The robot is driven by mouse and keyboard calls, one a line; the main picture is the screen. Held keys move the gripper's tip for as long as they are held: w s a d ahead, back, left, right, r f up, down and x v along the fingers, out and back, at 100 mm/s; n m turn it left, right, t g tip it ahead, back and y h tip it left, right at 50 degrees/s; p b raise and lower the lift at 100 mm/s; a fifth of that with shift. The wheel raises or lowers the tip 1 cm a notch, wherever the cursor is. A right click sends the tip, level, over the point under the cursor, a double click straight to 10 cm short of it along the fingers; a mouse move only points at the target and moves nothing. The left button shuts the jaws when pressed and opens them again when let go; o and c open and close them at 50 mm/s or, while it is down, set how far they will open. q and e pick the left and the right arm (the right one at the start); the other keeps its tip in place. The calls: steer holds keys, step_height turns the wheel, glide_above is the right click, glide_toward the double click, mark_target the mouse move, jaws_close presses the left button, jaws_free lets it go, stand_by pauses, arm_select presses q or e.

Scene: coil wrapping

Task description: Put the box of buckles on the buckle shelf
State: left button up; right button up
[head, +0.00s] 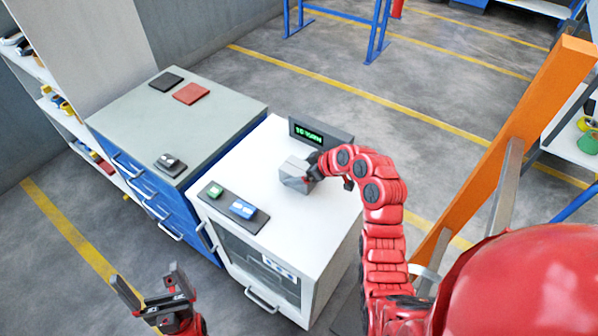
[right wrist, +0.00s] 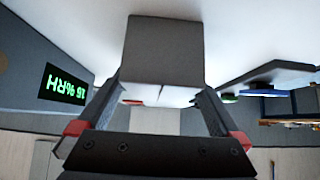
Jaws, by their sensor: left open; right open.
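A plain grey box (head: 297,175) stands on top of the white cabinet (head: 318,215); no buckles or label show on it. My right gripper (head: 312,177) is at the box's right side in the head view. In the right wrist view the grey box (right wrist: 162,50) lies between the two open fingers of my right gripper (right wrist: 160,100); I cannot tell whether they touch it. My left gripper (head: 150,280) is open and empty at the lower left, in front of the blue drawer cabinet. I cannot tell which shelf is the buckle shelf.
A display (head: 320,134) stands behind the box, and a dark tray (head: 233,207) with green and blue buttons lies in front. A grey-topped blue drawer cabinet (head: 190,105) adjoins on the left. Shelves with small items stand at far left (head: 72,122) and right (head: 567,148). An orange post (head: 505,150) rises right.

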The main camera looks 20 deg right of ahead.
steer(key=shift+w+f, duration=0.1)
steer(key=shift+f, duration=0.05)
jaws_close()
stand_by(0.4)
steer(key=shift+r, duration=0.2)
